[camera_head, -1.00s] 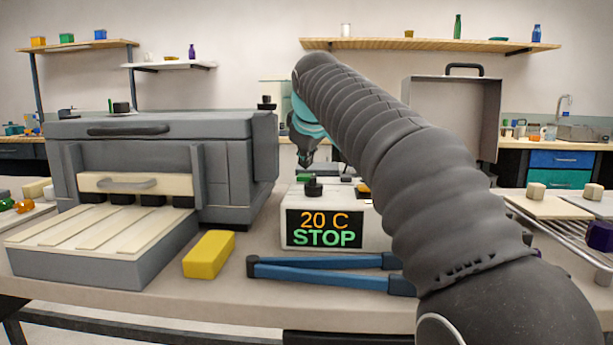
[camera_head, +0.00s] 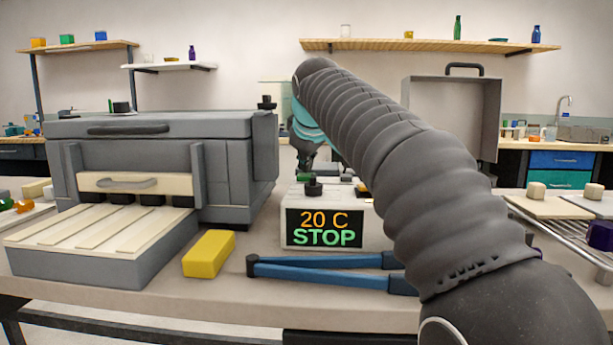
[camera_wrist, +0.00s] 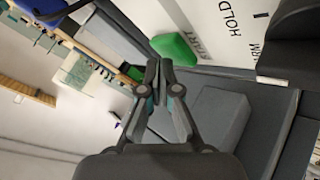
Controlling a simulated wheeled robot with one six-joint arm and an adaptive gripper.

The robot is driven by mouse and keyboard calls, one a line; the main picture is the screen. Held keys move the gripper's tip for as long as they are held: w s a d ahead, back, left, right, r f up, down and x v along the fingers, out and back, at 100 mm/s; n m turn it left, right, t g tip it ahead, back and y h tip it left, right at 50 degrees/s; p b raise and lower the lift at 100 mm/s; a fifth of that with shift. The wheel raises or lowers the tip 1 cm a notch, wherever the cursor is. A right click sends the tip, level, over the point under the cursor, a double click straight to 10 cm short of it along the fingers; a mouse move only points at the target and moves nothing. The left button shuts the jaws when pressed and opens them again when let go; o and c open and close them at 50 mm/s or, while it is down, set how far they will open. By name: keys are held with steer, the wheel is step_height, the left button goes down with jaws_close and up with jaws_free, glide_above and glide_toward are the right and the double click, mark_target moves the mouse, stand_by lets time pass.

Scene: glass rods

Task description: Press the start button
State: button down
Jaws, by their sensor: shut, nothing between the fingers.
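The control box (camera_head: 370,238) stands on the bench, its front display (camera_head: 323,229) reading "20 C STOP". A black knob (camera_head: 313,187) is on its top. The green start button (camera_wrist: 175,50) shows in the wrist view beside the word START, with HOLD printed farther along the panel. My gripper (camera_wrist: 158,68) is shut and empty, its fingertips close to the button's edge in that view. I cannot tell whether they touch it. In the head view my gripper (camera_head: 305,168) is above and behind the box, partly hidden by my arm.
A grey furnace (camera_head: 232,165) stands left of the box. A yellow block (camera_head: 209,254) and blue-handled tongs (camera_head: 320,272) lie in front. A wire rack (camera_head: 560,238) is at the right. My arm covers the box's right side.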

mark_target(306, 175)
steer(key=shift+f, duration=0.5)
stand_by(0.6)
steer(key=shift+r, duration=0.15)
steer(key=shift+r+p, duration=0.8)
step_height(306, 175, up, 3)
steer(key=p, duration=0.2)
steer(key=shift+p, duration=0.4)
steer(key=shift+r, duration=1)
